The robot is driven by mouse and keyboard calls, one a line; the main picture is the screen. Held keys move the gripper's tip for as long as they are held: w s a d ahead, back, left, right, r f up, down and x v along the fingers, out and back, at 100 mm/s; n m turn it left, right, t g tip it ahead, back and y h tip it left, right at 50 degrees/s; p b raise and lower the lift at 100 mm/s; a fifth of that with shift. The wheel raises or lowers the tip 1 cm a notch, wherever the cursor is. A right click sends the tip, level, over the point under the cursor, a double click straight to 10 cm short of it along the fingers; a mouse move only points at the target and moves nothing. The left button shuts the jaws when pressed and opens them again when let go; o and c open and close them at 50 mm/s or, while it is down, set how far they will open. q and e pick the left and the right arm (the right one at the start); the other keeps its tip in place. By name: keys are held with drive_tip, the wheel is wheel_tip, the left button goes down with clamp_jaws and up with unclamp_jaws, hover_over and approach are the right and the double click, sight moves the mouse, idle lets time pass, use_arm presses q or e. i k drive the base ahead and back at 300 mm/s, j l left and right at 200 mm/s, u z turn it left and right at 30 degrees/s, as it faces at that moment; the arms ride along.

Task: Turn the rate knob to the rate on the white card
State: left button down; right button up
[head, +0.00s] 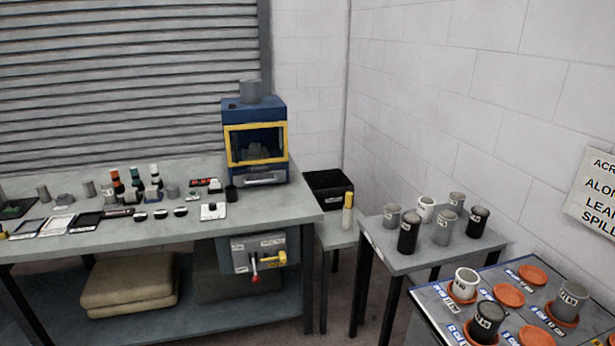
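A small white box (213,211) with a dark knob-like top sits near the front edge of the grey workbench (170,233); I cannot tell for sure that it is the rate knob. A dark unit with red lit digits (203,182) is just behind it. A pale flat piece in a frame (57,225) lies at the left of the bench; I cannot tell whether it is the white card. No rate is readable at this size. Neither of my grippers shows in this view.
A blue and yellow machine (256,140) stands at the bench's back right. A grey box with red and yellow handles (252,254) hangs under the bench. Small bottles and grey pots crowd the bench. A side table (405,262) holds several cups; orange dishes (508,295) lie at lower right.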

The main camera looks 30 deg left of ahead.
sight(213, 206)
drive_tip(key=u, duration=1.7)
